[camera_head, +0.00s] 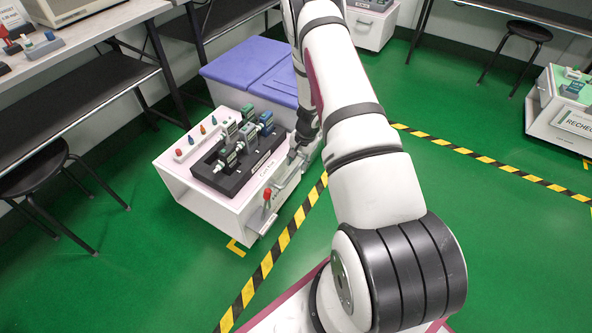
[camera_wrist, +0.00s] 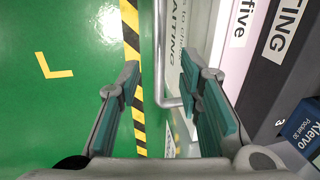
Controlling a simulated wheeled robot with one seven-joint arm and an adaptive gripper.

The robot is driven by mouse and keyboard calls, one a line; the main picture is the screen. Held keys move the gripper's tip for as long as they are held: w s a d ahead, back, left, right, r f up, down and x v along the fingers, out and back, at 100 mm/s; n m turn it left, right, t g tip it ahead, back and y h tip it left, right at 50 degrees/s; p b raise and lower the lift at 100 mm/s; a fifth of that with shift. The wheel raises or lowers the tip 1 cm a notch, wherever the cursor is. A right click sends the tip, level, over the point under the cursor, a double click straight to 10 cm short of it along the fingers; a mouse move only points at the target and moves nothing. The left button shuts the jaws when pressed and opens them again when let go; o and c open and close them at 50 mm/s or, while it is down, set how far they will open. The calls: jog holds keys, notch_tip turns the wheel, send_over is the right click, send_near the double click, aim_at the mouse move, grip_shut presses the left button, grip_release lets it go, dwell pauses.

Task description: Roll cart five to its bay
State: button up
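Cart five (camera_head: 215,200) is a white cart at the centre left of the head view. It carries a black tray (camera_head: 228,182) of small handheld testers. In the head view my gripper (camera_head: 298,152) is at the cart's right side, partly hidden by my arm.
Purple bins (camera_head: 245,62) stand right behind the cart. Black-yellow tape (camera_head: 282,243) crosses the green floor to its right. A yellow corner mark (camera_head: 237,247) lies near its front corner. A stool (camera_head: 32,175) and bench stand left. A "RECHECK" cart (camera_head: 545,118) stands far right.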

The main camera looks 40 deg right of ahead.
aim_at(296, 170)
jog(key=shift+w+a+f+b, duration=0.1)
jog(key=shift+w+f+b, duration=0.15)
jog(key=shift+f, duration=0.75)
jog(key=shift+w+f+b, duration=0.1)
jog(key=shift+f+b, duration=0.2)
jog(key=shift+f, duration=0.65)
jog(key=shift+c, duration=0.3)
grip_shut()
